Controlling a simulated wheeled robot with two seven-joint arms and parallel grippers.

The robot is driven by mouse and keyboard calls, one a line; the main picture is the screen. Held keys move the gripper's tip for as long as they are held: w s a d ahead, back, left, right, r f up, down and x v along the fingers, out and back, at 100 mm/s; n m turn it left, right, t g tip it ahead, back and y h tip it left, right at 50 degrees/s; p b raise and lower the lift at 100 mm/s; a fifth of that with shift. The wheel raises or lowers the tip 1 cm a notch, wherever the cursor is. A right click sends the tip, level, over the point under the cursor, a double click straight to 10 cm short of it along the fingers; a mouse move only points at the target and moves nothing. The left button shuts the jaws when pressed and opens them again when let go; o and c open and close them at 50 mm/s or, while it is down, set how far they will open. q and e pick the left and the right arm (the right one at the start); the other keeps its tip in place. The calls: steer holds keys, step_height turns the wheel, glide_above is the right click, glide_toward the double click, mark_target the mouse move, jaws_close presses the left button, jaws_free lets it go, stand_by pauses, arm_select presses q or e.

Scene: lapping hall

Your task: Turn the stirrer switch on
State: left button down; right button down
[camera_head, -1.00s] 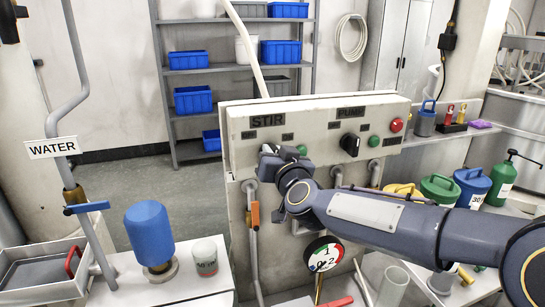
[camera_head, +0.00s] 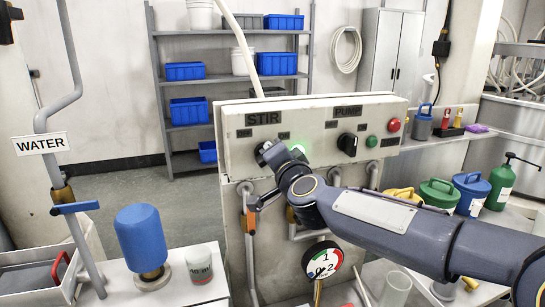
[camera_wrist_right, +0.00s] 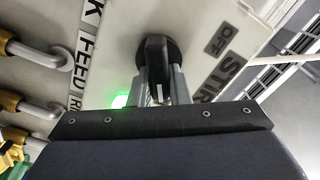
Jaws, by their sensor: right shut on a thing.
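The stirrer switch is a black rotary knob (camera_wrist_right: 156,48) on the beige panel (camera_head: 236,165), under the STIR label (camera_head: 265,118). In the wrist view my right gripper (camera_wrist_right: 161,85) has its two grey fingers closed on the knob, one on each side. In the head view my right gripper (camera_head: 267,154) is at the panel and mostly hides the knob. The green lamp (camera_head: 298,150) beside it glows brightly, and its glow also shows in the wrist view (camera_wrist_right: 119,101). My left gripper is not in view.
The PUMP knob (camera_head: 348,144), a green button (camera_head: 371,141) and a red button (camera_head: 393,125) sit further right on the panel. Below are pipes and a round gauge (camera_head: 322,260). A blue-topped bottle (camera_head: 142,237) stands on the left table.

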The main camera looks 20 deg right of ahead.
steer(key=shift+m, duration=0.3)
steer(key=c, duration=1.4)
jaws_free()
steer(key=shift+o, duration=0.2)
steer(key=shift+s, duration=0.1)
steer(key=s, duration=0.7)
steer(key=shift+s+d, duration=0.15)
steer(key=shift+s, duration=0.2)
steer(key=shift+f, duration=0.1)
